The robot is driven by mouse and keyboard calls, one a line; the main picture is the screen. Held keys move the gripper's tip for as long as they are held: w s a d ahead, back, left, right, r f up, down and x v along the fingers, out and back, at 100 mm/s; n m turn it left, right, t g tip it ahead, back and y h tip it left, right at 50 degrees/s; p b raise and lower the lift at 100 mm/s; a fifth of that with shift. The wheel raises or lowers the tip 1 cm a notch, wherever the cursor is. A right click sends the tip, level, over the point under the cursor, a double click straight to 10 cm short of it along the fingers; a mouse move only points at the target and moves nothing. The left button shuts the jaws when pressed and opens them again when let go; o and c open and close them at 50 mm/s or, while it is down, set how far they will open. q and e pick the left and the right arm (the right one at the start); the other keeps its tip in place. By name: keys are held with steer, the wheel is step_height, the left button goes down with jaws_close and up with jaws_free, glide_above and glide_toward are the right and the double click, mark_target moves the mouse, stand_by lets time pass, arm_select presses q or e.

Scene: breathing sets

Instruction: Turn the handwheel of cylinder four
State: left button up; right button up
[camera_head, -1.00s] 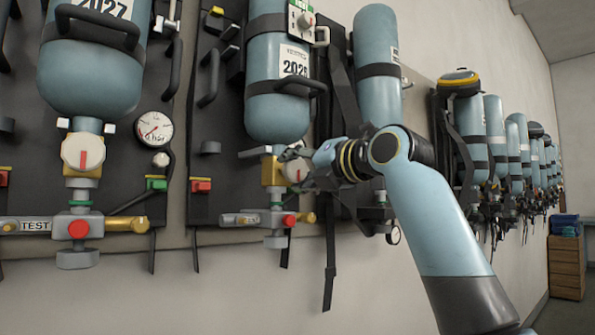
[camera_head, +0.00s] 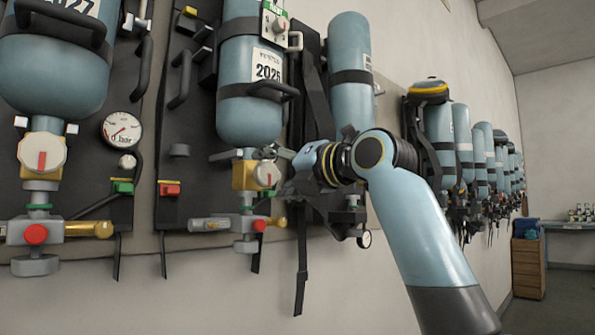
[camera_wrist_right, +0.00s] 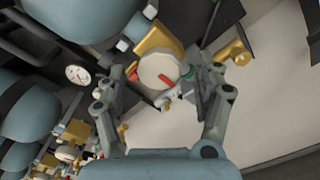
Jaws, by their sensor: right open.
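My right gripper (camera_head: 277,170) is open at this handwheel, coming from the right. In the right wrist view the handwheel (camera_wrist_right: 158,70) lies between the two spread fingers (camera_wrist_right: 160,82); I cannot tell whether they touch it. No number four is readable on the cylinder. My left gripper is not in view.
Another cylinder (camera_head: 55,65) with its own handwheel (camera_head: 41,153) hangs to the left, beside a pressure gauge (camera_head: 121,130). More cylinders (camera_head: 350,75) line the wall to the right. A wooden cabinet (camera_head: 528,268) stands far right. Straps hang below the sets.

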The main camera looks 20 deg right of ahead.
steer(key=v, duration=1)
